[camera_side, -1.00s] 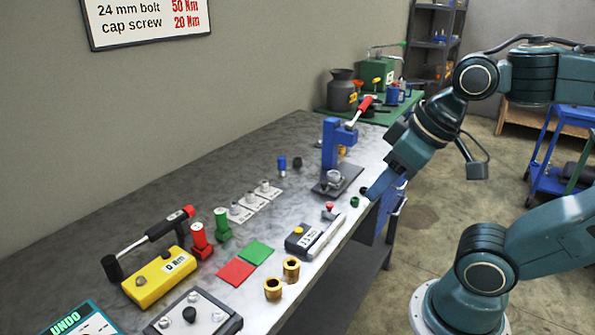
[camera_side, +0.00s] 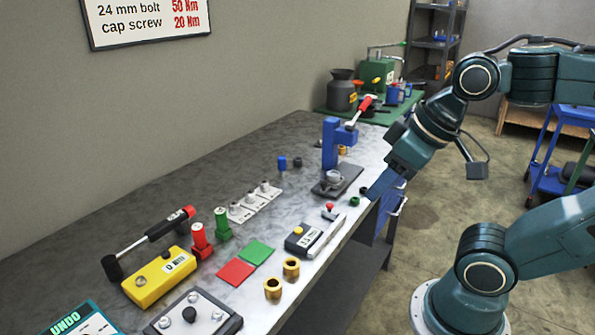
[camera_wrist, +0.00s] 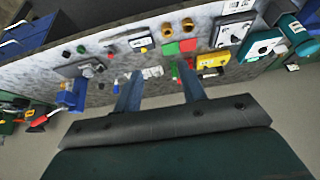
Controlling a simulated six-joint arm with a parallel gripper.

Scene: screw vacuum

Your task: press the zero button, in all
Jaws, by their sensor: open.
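A dark box with a yellow button (camera_side: 299,231) and a small white readout stands near the bench's front edge, beside a pale bar. It also shows in the wrist view (camera_wrist: 139,42). A yellow box (camera_side: 158,278) with a dark round knob and a white readout starting with 0 lies further left; it also shows in the wrist view (camera_wrist: 213,61). No lettering marks a zero button clearly. My gripper (camera_wrist: 160,88) is open and empty. In the side view it hangs at the bench's front edge, right of both boxes and apart from them.
A blue stand with a red-handled lever (camera_side: 333,145) is just left of my gripper.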

